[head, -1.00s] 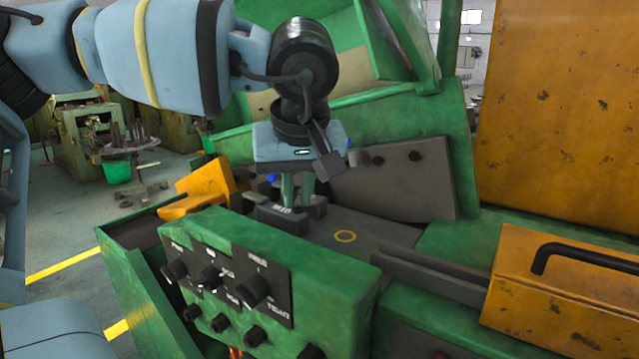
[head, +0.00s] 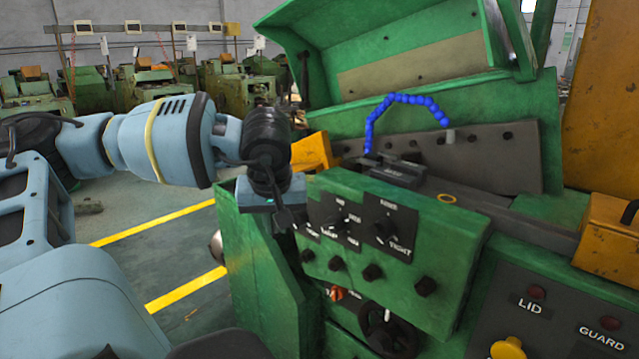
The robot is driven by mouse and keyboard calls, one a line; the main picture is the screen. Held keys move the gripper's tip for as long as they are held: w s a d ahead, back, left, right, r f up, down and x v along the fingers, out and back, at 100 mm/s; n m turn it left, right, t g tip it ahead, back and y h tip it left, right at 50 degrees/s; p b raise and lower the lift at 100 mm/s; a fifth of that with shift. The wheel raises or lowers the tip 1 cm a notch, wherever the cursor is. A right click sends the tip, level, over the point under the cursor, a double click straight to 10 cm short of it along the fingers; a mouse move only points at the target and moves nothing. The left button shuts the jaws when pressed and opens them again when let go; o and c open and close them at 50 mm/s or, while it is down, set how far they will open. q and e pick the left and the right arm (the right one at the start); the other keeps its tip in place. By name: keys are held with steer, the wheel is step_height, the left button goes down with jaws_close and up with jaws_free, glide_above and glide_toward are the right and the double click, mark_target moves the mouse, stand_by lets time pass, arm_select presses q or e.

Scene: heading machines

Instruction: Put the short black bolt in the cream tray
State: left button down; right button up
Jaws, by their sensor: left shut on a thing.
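My left gripper (head: 284,217) points down in front of the left end of the green control box. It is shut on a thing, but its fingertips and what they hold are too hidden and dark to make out. I cannot pick out the short black bolt anywhere in the head view. No cream tray shows in this view. My right gripper is not in view.
The green control box (head: 455,245) with several black knobs stands close beside the gripper. Open floor (head: 165,245) with yellow lines lies left.

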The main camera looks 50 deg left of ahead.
arm_select(q)
steer(key=d+f+m+t+h, duration=0.1)
steer(key=d+f+m, duration=0.1)
steer(key=d+f, duration=0.35)
steer(key=d+f+m, duration=0.2)
steer(key=f, duration=0.6)
steer(key=w+d+f+m+h, duration=0.1)
steer(key=d+m, duration=0.1)
steer(key=d, duration=0.4)
steer(key=d+f+m, duration=0.1)
steer(key=d+m, duration=0.1)
steer(key=d, duration=0.5)
steer(key=w+d+f+m+t+h, duration=0.1)
steer(key=d+m, duration=0.2)
steer(key=d, duration=0.4)
steer(key=shift+w+f+h, duration=0.25)
steer(key=shift+w+h, duration=0.05)
steer(key=shift+w, duration=0.05)
